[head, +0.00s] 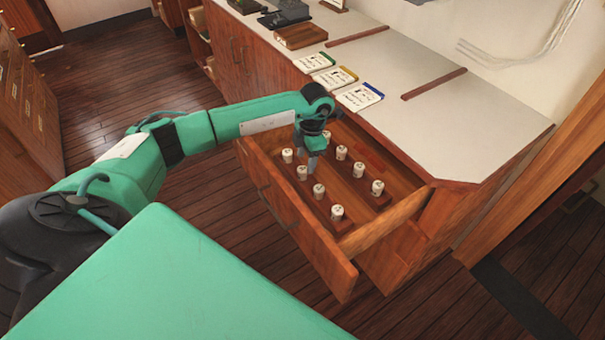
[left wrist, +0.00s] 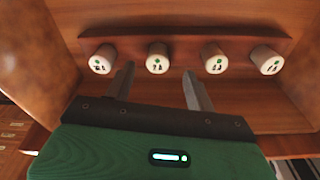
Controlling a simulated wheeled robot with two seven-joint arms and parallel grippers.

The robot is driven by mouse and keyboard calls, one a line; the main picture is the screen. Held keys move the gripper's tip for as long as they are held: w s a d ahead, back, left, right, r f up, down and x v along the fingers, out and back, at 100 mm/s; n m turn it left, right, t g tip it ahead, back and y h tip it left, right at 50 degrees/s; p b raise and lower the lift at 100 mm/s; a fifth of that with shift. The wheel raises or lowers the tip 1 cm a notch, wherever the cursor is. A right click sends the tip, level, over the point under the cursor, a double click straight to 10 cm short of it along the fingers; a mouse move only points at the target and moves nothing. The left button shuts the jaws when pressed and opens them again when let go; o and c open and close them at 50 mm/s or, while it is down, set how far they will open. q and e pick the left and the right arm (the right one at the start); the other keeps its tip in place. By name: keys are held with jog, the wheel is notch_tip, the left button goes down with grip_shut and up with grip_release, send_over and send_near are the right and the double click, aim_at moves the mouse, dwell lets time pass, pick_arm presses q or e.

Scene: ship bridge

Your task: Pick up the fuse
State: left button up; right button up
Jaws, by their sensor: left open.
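Several white, cylindrical fuses with dark and green marks stand upright in two rows in the open wooden drawer; one is the near-corner fuse (head: 337,213). My left gripper (head: 311,165) points down into the drawer, among the fuses. In the left wrist view, my left gripper (left wrist: 159,70) is open and empty. One fuse (left wrist: 157,56) shows in the gap between its fingertips, a little beyond them. A second fuse (left wrist: 213,55) is right of the right finger, and another fuse (left wrist: 103,60) is left of the left finger. My right gripper is not in view.
The drawer front (head: 290,228) and its side walls surround the fuses. Above is a pale countertop (head: 440,120) with label cards (head: 359,97) and a wooden box (head: 300,36). The plank floor left of the drawer is clear.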

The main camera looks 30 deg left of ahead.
aim_at(302, 169)
pick_arm(q)
jog(key=f, duration=0.3)
jog(key=a+f+p, duration=0.1)
jog(key=f, duration=0.1)
jog(key=shift+s+f, duration=0.15)
jog(key=shift+s, duration=0.25)
pick_arm(e)
jog(key=shift+s+d, duration=0.2)
jog(key=shift+s, duration=0.45)
pick_arm(q)
jog(key=shift+c, duration=0.8)
jog(key=c, duration=0.9)
pick_arm(e)
jog(key=shift+a, duration=0.2)
